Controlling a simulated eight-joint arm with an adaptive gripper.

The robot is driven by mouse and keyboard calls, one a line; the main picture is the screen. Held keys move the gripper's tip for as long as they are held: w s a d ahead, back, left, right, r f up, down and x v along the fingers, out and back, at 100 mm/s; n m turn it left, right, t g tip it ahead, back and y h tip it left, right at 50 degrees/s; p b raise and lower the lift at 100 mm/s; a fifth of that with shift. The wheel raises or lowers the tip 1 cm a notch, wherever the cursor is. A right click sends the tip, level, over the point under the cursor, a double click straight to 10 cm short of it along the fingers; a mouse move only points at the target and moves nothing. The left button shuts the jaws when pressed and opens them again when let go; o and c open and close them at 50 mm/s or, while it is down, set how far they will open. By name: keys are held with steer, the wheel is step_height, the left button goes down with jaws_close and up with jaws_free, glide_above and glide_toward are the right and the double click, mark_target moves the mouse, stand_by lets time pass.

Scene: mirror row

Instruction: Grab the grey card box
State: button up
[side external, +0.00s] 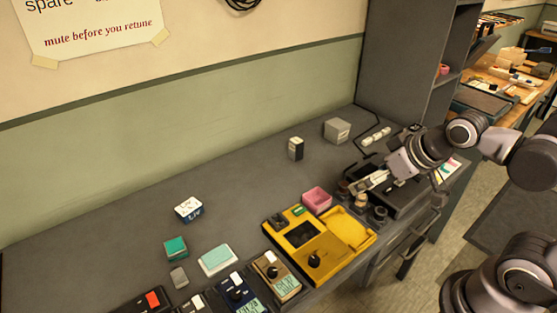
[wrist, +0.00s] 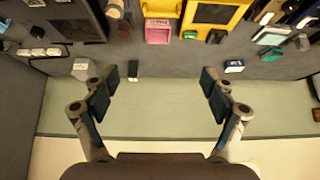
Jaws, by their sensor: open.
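The grey card box (side external: 337,130) stands at the back of the dark bench, near the tall grey shelf unit. It also shows in the wrist view (wrist: 82,68), just left of and partly beside my left finger. My gripper (side external: 360,185) is open and empty, with its fingers (wrist: 160,82) spread wide. In the side view it is in front of the box and to its right, apart from it. The wrist view shows nothing between the fingertips except a small black-and-white box (wrist: 132,70) on the bench beyond.
The same black-and-white box (side external: 296,149) stands left of the grey box. White cylinders (side external: 376,136) lie to its right. A pink tray (side external: 317,200), a yellow device (side external: 318,245) and several pedals line the front. A blue-and-white box (side external: 188,209) stands left. The bench's middle is clear.

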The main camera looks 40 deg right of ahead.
steer(key=w+d+r, duration=0.2)
steer(key=w, duration=0.3)
steer(key=w+d+r, duration=0.3)
steer(key=w, duration=0.2)
glide_above(338, 124)
steer(key=s, duration=0.5)
step_height(338, 124, down, 11)
steer(key=shift+g, duration=0.3)
steer(key=shift+x, duration=5)
steer(key=shift+d, duration=0.15)
steer(key=c, duration=1.3)
